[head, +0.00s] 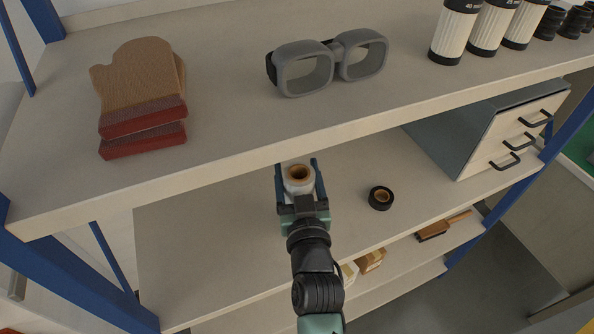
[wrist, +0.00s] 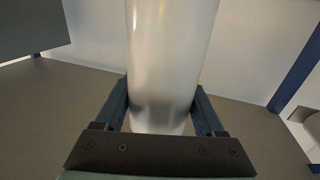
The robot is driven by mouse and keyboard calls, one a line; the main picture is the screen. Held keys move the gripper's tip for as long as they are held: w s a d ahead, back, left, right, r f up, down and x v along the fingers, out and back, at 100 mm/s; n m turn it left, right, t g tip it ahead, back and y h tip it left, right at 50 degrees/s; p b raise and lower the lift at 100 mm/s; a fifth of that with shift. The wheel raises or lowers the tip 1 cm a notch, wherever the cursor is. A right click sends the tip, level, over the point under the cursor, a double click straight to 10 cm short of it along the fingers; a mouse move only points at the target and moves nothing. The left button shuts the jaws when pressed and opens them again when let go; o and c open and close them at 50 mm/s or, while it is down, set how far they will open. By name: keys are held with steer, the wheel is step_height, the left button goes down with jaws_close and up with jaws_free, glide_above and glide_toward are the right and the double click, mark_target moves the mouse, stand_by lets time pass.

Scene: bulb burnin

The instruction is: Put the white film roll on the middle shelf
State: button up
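The white film roll (head: 299,187) is upright between the fingers of my gripper (head: 299,168), with its brown core showing at the top. In the wrist view the roll (wrist: 168,60) fills the middle, with a finger against each side; my gripper (wrist: 161,112) looks shut on it. The middle shelf (head: 215,250) lies below the top shelf, and the roll is over it, close to the top shelf's front edge. I cannot tell whether the roll's base touches the shelf.
A black tape roll (head: 381,198) lies right of my gripper. A drawer unit (head: 500,135) stands farther right. The top shelf (head: 225,130) holds mitts (head: 140,90), goggles (head: 330,65) and several canisters (head: 455,30). A brush (head: 440,228) is on the lower shelf. The middle shelf's left is clear.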

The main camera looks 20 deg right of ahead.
steer(key=o, duration=0.4)
steer(key=shift+s+r+p, duration=0.1)
steer(key=shift+r+p, duration=0.1)
steer(key=shift+p, duration=0.1)
steer(key=shift+v, duration=5.95)
steer(key=shift+f, duration=0.15)
